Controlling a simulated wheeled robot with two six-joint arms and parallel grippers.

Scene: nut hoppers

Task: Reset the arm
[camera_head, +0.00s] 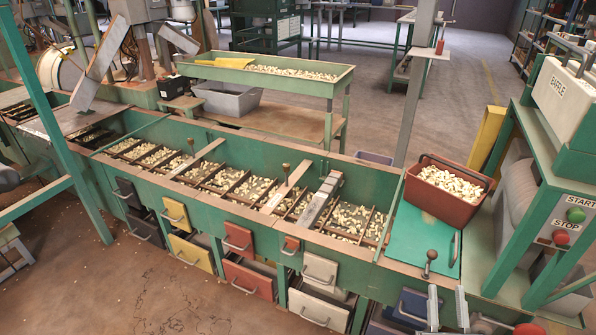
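My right gripper (446,296) shows at the bottom edge, right of centre. Its two grey fingers point up and stand apart with nothing between them, so it is open and empty. It appears in front of the hopper bench, below the green lid panel (417,222) and the small black-knobbed lever (430,262). My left gripper is not in view.
A long green hopper bench (150,215) with nut-filled compartments crosses the middle, with several coloured drawers below. A red-brown bin (432,205) of nuts sits on its right end. A green machine with start and stop buttons (576,214) stands at right. Bare floor (170,295) lies at front left.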

